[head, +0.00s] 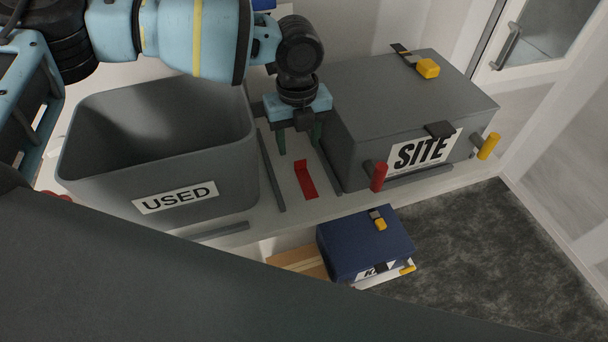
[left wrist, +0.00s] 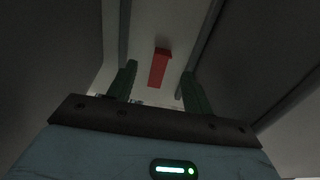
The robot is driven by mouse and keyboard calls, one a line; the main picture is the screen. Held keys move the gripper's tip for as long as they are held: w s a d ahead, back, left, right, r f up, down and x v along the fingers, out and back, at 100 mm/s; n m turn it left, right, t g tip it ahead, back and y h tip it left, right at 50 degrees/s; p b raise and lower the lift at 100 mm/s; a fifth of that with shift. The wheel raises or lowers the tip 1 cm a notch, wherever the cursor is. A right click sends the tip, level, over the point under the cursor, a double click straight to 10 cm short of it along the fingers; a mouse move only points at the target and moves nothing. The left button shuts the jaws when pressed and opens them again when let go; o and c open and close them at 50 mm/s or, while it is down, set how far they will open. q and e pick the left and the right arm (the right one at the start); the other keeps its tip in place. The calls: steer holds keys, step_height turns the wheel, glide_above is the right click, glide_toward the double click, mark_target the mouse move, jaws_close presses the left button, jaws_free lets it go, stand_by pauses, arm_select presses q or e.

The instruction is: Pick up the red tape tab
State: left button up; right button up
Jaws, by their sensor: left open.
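The red tape tab (head: 306,180) is a small red strip on the light bench, in the gap between the grey USED bin and the grey SITE box. It also shows in the left wrist view (left wrist: 158,68), between and beyond the fingertips. My left gripper (head: 299,145) points down over the same gap, just behind the tab in the head view. Its two green fingers are apart, with nothing between them; they also show in the left wrist view (left wrist: 160,78). The gripper looks apart from the tab. My right gripper is not in view.
The open USED bin (head: 185,190) stands left of the gap, and the closed SITE box (head: 360,130) stands right. Dark rails (head: 271,172) line the gap's sides. A red peg (head: 379,177) sticks out at the box's front. A blue case (head: 365,243) sits lower, below the bench edge.

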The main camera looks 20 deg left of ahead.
mark_target(302, 174)
arm_select(q)
steer(key=shift+w+d+f, duration=0.1)
steer(key=shift+w+f, duration=0.05)
steer(key=shift+f, duration=1.2)
steer(key=shift+w+f, duration=0.1)
steer(key=shift+f, duration=1.2)
steer(key=shift+c, duration=0.4)
steer(key=c, duration=1)
